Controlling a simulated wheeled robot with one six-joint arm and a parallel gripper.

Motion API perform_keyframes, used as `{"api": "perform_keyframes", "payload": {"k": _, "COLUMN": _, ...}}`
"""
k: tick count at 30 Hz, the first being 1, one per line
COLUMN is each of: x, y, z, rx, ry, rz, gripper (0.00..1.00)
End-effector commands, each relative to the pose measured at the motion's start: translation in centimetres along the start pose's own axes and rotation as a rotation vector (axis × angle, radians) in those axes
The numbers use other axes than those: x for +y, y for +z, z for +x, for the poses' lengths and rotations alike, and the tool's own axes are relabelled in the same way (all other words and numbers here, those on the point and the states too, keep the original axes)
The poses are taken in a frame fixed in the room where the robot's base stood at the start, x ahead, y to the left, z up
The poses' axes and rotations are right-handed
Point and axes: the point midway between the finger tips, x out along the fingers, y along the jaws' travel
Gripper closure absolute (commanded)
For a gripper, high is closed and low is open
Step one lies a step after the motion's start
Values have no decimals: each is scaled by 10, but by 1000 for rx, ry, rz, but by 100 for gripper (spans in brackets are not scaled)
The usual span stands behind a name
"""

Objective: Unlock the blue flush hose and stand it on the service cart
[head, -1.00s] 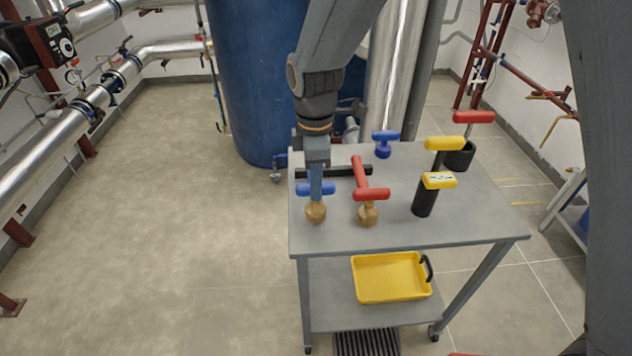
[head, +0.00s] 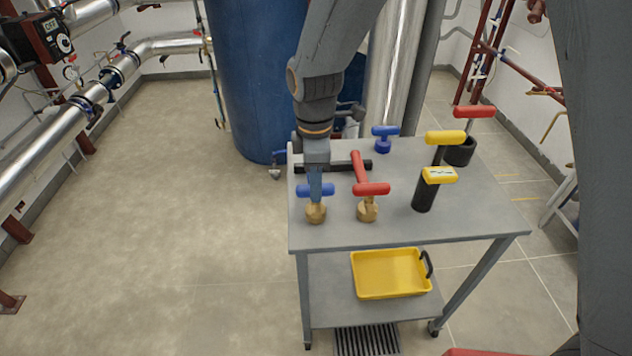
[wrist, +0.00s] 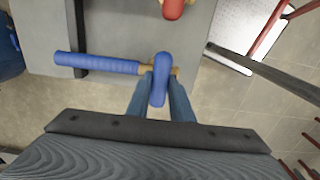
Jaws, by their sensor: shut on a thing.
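The blue flush hose has a blue crossbar (head: 315,190) and a brass end (head: 316,213), at the left front of the grey service cart (head: 440,222). In the wrist view its long blue body (wrist: 97,63) reaches left across a black bar, and its crossbar shows between my fingers. My gripper (head: 315,187) is shut on the blue flush hose near the crossbar. It also shows in the wrist view (wrist: 160,84). In the head view my gripper hides the body behind the crossbar. I cannot tell whether the hose touches the cart top.
A red-handled hose (head: 371,189) lies just right, over the black bar (head: 337,167). A yellow-handled tool (head: 440,176) stands in a black sleeve, with a red handle (head: 474,112) behind it. A small blue handle (head: 385,131) is at the back. A yellow tray (head: 391,295) sits below.

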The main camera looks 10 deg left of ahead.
Motion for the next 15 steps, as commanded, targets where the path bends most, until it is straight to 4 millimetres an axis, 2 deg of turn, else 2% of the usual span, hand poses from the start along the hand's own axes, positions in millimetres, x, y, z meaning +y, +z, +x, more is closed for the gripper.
{"api": "perform_keyframes", "payload": {"k": 8, "x": 0, "y": 0, "z": 2, "rx": 0, "ry": 1, "rz": 0, "gripper": 100}}
{"api": "perform_keyframes", "payload": {"k": 9, "x": 0, "y": 0, "z": 2, "rx": 0, "ry": 0, "rz": 0, "gripper": 78}}
{"api": "perform_keyframes", "payload": {"k": 12, "x": 0, "y": 0, "z": 2, "rx": 0, "ry": 0, "rz": 0, "gripper": 62}}
{"api": "perform_keyframes", "payload": {"k": 13, "x": 0, "y": 0, "z": 2, "rx": 0, "ry": 0, "rz": 0, "gripper": 58}}
{"api": "perform_keyframes", "payload": {"k": 15, "x": 0, "y": 0, "z": 2, "rx": 0, "ry": 0, "rz": 0, "gripper": 58}}
